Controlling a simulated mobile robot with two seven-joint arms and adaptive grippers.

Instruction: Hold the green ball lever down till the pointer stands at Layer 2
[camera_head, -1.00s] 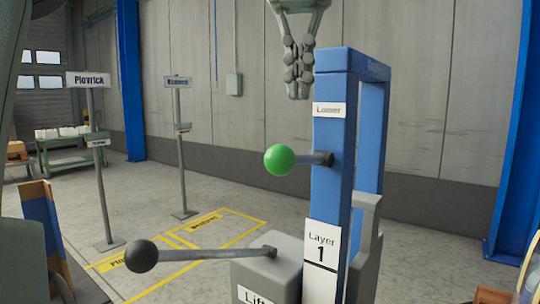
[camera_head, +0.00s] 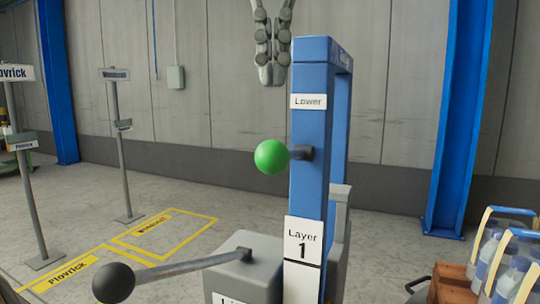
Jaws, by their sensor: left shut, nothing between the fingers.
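The green ball lever (camera_head: 271,156) sticks out on a short dark arm from the left side of the blue post (camera_head: 310,150). A "Lower" label (camera_head: 309,101) is on the post above it. A white plate reading "Layer 1" (camera_head: 303,243) is low on the post; I cannot make out a pointer. My left gripper (camera_head: 272,78) hangs at the top of the view, fingers pointing down and closed together, empty. In the picture it is above the green ball, with a clear gap, beside the post's top. My right gripper is not in view.
A black ball lever (camera_head: 113,283) reaches left from a grey box (camera_head: 248,270) at the post's foot. Sign stands (camera_head: 122,150) and yellow floor markings are at the left.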

